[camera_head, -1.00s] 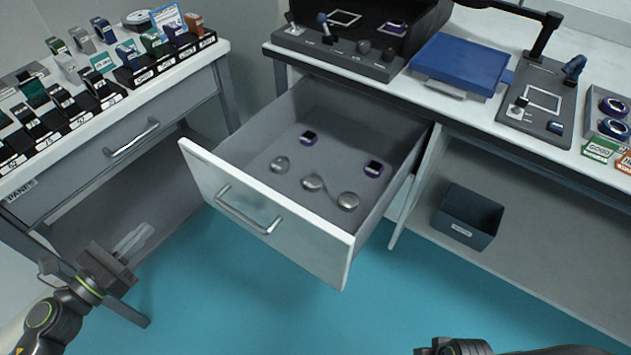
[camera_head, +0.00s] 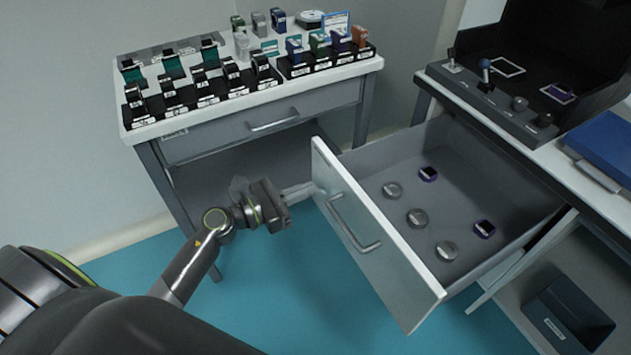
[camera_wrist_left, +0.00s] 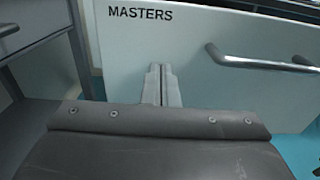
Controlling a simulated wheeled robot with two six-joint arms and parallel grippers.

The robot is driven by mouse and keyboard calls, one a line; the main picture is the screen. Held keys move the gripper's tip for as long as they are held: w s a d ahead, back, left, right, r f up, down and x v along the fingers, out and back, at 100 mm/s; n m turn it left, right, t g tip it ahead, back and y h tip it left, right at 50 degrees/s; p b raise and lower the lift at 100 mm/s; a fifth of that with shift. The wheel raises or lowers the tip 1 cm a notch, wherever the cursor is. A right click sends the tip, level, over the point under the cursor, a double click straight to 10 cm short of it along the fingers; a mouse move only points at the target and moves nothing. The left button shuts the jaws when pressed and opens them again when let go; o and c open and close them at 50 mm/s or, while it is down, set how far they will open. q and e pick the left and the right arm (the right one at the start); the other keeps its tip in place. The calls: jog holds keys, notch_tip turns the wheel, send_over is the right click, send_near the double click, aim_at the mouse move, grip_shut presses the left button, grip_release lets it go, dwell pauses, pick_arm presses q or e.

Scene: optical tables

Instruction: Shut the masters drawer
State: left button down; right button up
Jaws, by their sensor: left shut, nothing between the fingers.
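The masters drawer (camera_head: 385,265) stands pulled out from the right-hand table in the head view. Its white front has a metal bar handle (camera_head: 352,225). In the left wrist view the front (camera_wrist_left: 200,55) carries the word MASTERS, with the handle (camera_wrist_left: 260,62) at right. Inside the drawer lie several round silver pieces (camera_head: 417,217) and two purple-and-black pieces (camera_head: 428,174). My left gripper (camera_head: 308,190) is shut and empty, its tips at the left end of the drawer front, left of the handle. Whether they touch it I cannot tell. My right gripper is not in view.
A left-hand table (camera_head: 150,128) with its own closed drawer (camera_head: 250,125) and racks of labelled items stands behind my left gripper. A dark bin (camera_head: 568,315) sits on the shelf under the right-hand table. Teal floor is clear before the drawer.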

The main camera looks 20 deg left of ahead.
aim_at(328, 181)
pick_arm(q)
jog(key=shift+x, duration=1.45)
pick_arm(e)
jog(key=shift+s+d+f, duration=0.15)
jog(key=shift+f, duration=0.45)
pick_arm(q)
jog(key=shift+w, duration=0.1)
